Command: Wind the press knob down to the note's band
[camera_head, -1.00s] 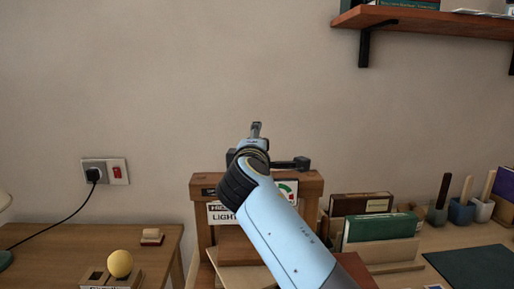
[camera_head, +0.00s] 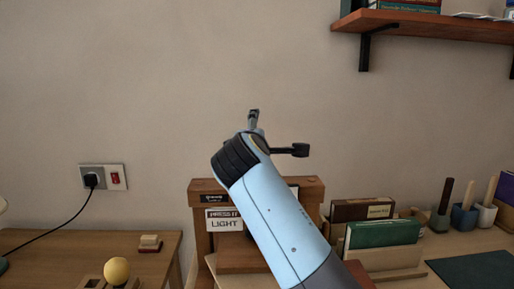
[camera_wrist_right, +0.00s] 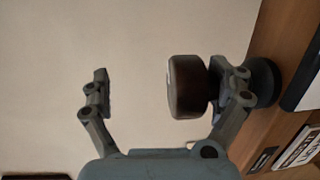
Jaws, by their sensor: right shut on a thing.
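The wooden press (camera_head: 312,190) stands below and behind my right arm in the head view. Its note (camera_head: 225,220) shows the word LIGHT. In the right wrist view the dark round press knob (camera_wrist_right: 187,87) sits on a stem above a black disc (camera_wrist_right: 264,82). The knob lies close to the right-hand finger; a gap shows on the left-hand side. My arm hides the press's gauge. My left gripper is out of view.
A wall shelf (camera_head: 430,24) juts out at the upper right. Books (camera_head: 382,233) and several tool pots (camera_head: 463,216) stand right of the press. The wall above the press is clear.

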